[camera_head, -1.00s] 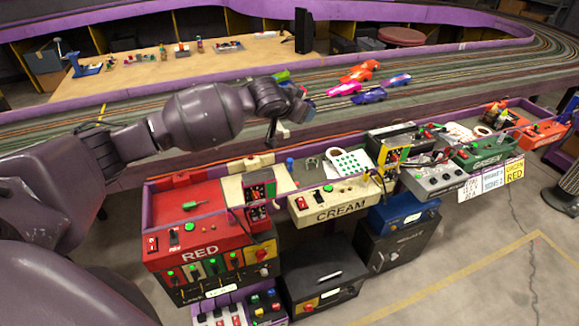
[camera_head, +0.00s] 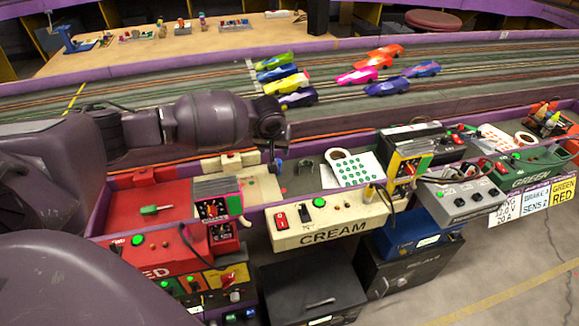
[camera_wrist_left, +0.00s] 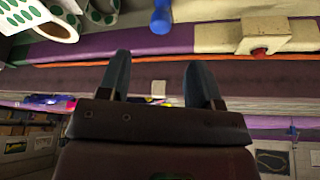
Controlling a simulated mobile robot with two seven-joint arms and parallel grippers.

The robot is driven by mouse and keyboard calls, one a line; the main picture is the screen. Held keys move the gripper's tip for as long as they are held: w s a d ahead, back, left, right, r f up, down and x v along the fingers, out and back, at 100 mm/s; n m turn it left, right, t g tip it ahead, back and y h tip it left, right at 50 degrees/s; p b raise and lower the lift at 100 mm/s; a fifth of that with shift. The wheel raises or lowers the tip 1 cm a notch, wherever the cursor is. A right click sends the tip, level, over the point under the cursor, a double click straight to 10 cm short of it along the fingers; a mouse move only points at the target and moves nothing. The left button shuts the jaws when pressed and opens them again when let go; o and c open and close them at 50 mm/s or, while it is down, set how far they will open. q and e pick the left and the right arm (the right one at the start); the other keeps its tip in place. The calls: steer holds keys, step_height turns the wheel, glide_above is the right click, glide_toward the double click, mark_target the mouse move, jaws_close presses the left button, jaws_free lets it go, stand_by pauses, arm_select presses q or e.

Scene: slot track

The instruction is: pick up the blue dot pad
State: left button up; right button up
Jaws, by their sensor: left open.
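A small blue rounded piece (camera_head: 275,168) stands upright in the cream station tray, left of the paper roll. It also shows at the top of the left wrist view (camera_wrist_left: 160,17). A white pad with green dots (camera_head: 357,170) lies to its right; I see no pad with blue dots. My left gripper (camera_head: 273,150) is just above and behind the blue piece, and its tips look close to it, though I cannot tell the gap. In the left wrist view the fingers (camera_wrist_left: 158,65) are apart with nothing between them. My right gripper is out of view.
The purple track wall runs behind the trays, with several toy cars (camera_head: 360,75) on the track beyond. A white paper roll (camera_head: 337,155), the cream control box (camera_head: 325,215) and the red station (camera_head: 150,225) are close by.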

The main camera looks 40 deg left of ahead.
arm_select(q)
steer(key=x, duration=0.2)
steer(key=b+x, duration=0.1)
steer(key=x, duration=0.1)
steer(key=b+x, duration=0.1)
steer(key=x, duration=0.1)
steer(key=shift+s+f, duration=0.1)
steer(key=shift+s, duration=0.15)
steer(key=shift+w+f, duration=0.15)
steer(key=shift+f, duration=0.1)
steer(key=x, duration=0.1)
steer(key=b+x, duration=0.1)
steer(key=x, duration=0.1)
steer(key=b+x, duration=0.1)
steer(key=shift+s+d+f, duration=0.15)
steer(key=shift+s+f, duration=0.2)
steer(key=shift+w+f, duration=0.15)
steer(key=shift+f, duration=0.1)
steer(key=shift+w, duration=0.1)
steer(key=shift+r, duration=0.3)
steer(key=c, duration=1)
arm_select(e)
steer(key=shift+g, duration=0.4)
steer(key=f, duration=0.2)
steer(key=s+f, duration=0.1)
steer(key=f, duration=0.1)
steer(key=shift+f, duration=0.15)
